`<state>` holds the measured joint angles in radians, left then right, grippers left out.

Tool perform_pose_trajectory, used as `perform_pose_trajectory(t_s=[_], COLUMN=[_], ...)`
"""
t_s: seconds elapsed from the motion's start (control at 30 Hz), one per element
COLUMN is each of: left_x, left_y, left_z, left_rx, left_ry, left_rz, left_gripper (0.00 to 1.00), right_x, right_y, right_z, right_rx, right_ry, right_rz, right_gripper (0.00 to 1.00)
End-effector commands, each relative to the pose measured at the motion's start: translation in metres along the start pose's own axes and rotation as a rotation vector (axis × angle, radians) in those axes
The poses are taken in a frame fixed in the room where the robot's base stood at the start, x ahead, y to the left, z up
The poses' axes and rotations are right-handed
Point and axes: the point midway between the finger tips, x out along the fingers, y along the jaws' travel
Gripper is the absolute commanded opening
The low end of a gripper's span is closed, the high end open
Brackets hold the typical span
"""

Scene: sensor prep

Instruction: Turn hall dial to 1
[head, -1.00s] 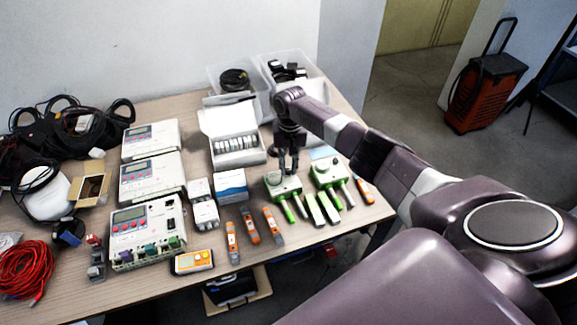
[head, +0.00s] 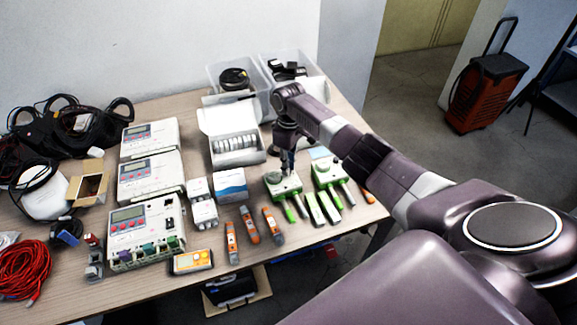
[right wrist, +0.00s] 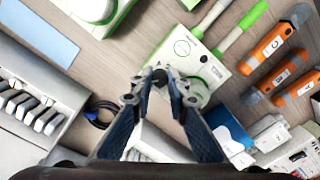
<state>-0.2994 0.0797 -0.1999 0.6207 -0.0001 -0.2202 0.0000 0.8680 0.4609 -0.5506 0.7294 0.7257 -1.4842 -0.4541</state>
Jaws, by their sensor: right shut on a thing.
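A white and green device (head: 286,186) with a round grey dial lies on the table, and it also shows in the right wrist view (right wrist: 188,52). My right gripper (head: 287,170) points down over this device from behind. In the right wrist view its fingertips (right wrist: 160,77) come together around a small dark piece at the device's edge, beside a round pale part (right wrist: 196,92). The fingers are shut on this piece, which looks like the dial's knob; the fingers partly hide it. The device's printed labels are too small to read. My left gripper is not in view.
A second white and green device (head: 328,175) stands close on the right. Green-ended sticks (head: 314,209) and orange tools (head: 249,226) lie in front. A white box (head: 229,184) and an open box of rolls (head: 232,137) stand to the left; clear bins (head: 302,83) stand behind.

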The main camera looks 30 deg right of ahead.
Motion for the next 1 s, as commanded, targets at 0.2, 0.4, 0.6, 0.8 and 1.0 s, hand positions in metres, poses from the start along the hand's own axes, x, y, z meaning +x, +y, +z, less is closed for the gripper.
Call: perform_pose_trajectory(t_s=[0.2, 0.4, 0.6, 0.8, 1.0], left_x=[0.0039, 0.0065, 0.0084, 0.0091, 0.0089], left_y=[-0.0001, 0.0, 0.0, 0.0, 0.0], left_z=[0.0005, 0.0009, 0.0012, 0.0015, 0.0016], left_rx=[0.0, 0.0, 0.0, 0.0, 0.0], left_ry=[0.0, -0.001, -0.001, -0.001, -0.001], left_rz=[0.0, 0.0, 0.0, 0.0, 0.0], left_gripper=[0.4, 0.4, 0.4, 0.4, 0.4], right_x=[-0.0005, -0.0007, -0.001, -0.0014, -0.0015], right_y=[0.0, 0.0001, 0.0003, 0.0003, 0.0003], right_z=[-0.0017, -0.0016, -0.0017, -0.0018, -0.0017], right_rx=[-0.205, -0.384, -0.52, -0.593, -0.594], right_ry=[-0.001, -0.006, -0.01, -0.011, -0.011], right_rz=[0.001, 0.001, 0.002, 0.002, 0.002], right_gripper=[0.0, 0.0, 0.0, 0.0, 0.0])
